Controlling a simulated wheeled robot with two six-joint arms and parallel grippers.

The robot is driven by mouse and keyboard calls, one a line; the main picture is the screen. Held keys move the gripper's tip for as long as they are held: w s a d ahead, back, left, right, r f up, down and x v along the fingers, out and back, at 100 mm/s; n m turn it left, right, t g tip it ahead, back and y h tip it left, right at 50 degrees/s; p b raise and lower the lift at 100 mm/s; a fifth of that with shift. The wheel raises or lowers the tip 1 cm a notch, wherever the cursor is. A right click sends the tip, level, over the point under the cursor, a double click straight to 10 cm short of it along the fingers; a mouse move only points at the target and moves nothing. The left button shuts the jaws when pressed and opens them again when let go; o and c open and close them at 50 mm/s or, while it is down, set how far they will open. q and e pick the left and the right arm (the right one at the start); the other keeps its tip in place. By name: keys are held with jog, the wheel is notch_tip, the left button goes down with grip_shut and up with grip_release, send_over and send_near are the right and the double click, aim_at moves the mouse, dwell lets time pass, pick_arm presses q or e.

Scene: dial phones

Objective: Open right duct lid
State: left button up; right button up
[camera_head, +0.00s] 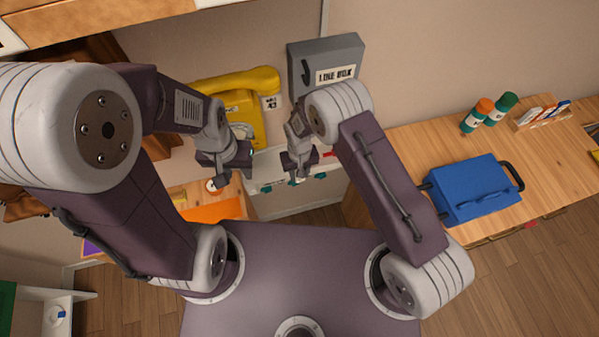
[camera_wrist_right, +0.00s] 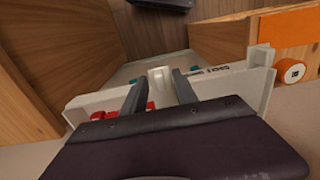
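A pale duct (camera_head: 290,172) with teal knobs runs low along the wall between two wooden desks. In the right wrist view its pale panel (camera_wrist_right: 225,84) carries dark lettering, and red pieces (camera_wrist_right: 110,115) show beside my fingers. My right gripper (camera_wrist_right: 158,84) is open, its two dark fingers on either side of a small white tab (camera_wrist_right: 160,76); I cannot tell whether they touch it. In the head view my right gripper (camera_head: 299,172) is over the duct. My left gripper (camera_head: 234,177) is open and empty at the duct's left end.
A yellow phone (camera_head: 238,108) and a grey line box (camera_head: 310,53) are on the wall above. A blue case (camera_head: 470,187) sits on the right desk (camera_head: 417,143). An orange sheet (camera_head: 212,212) lies at left. Wooden sides flank the duct closely.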

jog(key=shift+r, duration=0.1)
notch_tip(320, 180, up, 9)
jog(key=b, duration=0.1)
jog(key=shift+b, duration=0.4)
jog(key=s+d+r+m, duration=0.1)
jog(key=s+d+r, duration=0.2)
jog(key=d, duration=0.4)
jog(key=s+d+r+m, duration=0.1)
jog(key=s+d+r, duration=0.2)
jog(key=d, duration=0.4)
jog(key=s+d+r+m+t+b, duration=0.1)
jog(key=s+d+r+m, duration=0.1)
jog(key=s+d+r, duration=0.2)
jog(key=s+d, duration=0.1)
jog(key=d, duration=0.2)
jog(key=shift+s, duration=0.2)
